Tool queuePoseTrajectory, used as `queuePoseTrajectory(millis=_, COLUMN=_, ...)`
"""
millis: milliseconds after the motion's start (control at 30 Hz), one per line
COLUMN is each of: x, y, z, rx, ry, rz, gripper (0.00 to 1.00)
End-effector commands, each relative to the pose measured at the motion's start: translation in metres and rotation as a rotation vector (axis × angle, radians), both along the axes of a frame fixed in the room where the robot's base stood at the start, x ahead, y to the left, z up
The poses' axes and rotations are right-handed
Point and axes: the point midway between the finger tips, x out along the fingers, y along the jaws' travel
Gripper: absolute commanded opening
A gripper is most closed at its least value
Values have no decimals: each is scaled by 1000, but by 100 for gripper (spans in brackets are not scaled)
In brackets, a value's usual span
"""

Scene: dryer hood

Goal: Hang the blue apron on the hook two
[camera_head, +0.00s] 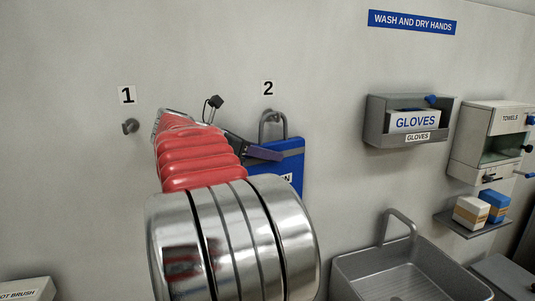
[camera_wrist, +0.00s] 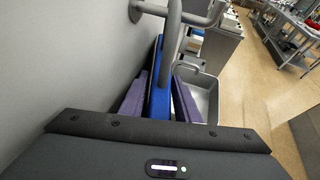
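The blue apron (camera_head: 287,172) is a flat blue panel with a grey loop at its top, upright near the wall under the number 2. Its lower part is hidden behind my arm. Hook two (camera_head: 272,117) shows at the top of the loop; I cannot tell whether the loop rests on it. My gripper (camera_head: 268,154) lies across the apron's upper part. In the wrist view the purple fingers (camera_wrist: 160,98) close on both sides of the apron (camera_wrist: 158,104), and the grey loop (camera_wrist: 170,48) rises beyond them.
Hook one (camera_head: 130,126) is empty at the left. A gloves holder (camera_head: 380,133) and a towel dispenser (camera_head: 480,165) are on the wall to the right. A metal sink (camera_head: 350,277) stands below them. The wall is close to the left of my gripper in the wrist view.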

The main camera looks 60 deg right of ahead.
Motion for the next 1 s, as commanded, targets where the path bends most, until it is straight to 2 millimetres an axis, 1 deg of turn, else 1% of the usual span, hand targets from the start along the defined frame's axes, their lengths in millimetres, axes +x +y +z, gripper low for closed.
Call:
queuePoseTrajectory(millis=33, x=0, y=0, z=0, rx=0, ry=0, rz=0, gripper=33)
queuePoseTrajectory(millis=133, x=0, y=0, z=0, rx=1, ry=-1, rz=0, gripper=40)
queuePoseTrajectory(millis=167, x=0, y=0, z=0, rx=1, ry=0, rz=0, gripper=40)
queuePoseTrajectory(millis=433, x=1, y=1, z=-1, rx=3, ry=1, rz=0, gripper=40)
queuePoseTrajectory(millis=567, x=4, y=6, z=2, rx=1, ry=0, rz=1, gripper=40)
queuePoseTrajectory(millis=767, x=16, y=26, z=12, rx=1, ry=-1, rz=3, gripper=40)
queuePoseTrajectory(millis=1000, x=36, y=59, z=27, rx=1, ry=-1, rz=3, gripper=40)
